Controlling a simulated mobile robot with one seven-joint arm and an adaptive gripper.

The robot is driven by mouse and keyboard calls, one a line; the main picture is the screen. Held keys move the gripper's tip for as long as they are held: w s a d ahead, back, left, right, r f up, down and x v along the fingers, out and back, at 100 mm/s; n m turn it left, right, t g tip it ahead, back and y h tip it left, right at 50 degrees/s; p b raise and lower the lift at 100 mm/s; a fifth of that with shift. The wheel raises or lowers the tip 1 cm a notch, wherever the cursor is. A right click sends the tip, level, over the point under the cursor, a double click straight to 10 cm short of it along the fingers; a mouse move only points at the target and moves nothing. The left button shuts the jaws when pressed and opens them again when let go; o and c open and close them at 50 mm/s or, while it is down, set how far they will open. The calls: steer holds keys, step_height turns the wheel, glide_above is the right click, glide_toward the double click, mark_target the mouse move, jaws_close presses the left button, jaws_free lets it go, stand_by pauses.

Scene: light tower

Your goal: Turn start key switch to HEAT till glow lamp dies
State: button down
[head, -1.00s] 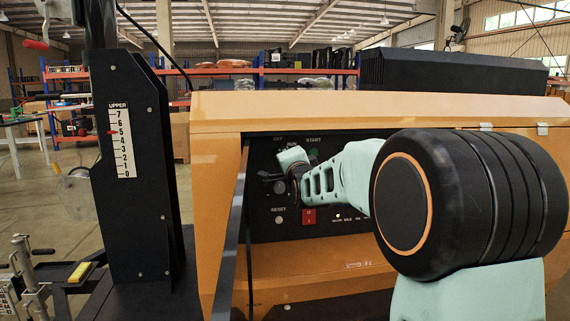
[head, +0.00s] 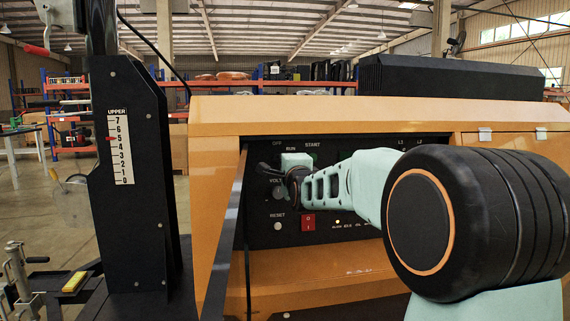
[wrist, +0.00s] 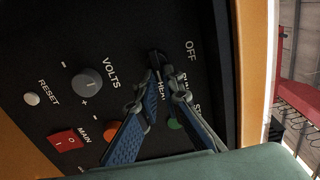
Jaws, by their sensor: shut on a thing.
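The start key switch (wrist: 155,58) is a small dark key on the black control panel, among the OFF, RUN, HEAT and START labels. My gripper (wrist: 160,72) is shut on it, with the two fingertips meeting around the key. The key's exact pointing is mostly hidden by the fingers. In the head view my gripper (head: 270,172) reaches the panel's upper left and covers the switch. A small lamp (head: 337,221) in the row low on the panel glows yellow; its label is too small to read surely.
A grey VOLTS knob (wrist: 88,82), a RESET button (wrist: 32,98), a red MAIN switch (wrist: 67,142), an orange button (wrist: 112,131) and a green light (wrist: 174,124) lie near my fingers. The open panel door's edge (head: 228,240) and black mast (head: 133,180) stand left.

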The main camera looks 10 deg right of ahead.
steer(key=c, duration=2.1)
jaws_free()
steer(key=shift+s, duration=3.75)
steer(key=shift+r, duration=0.1)
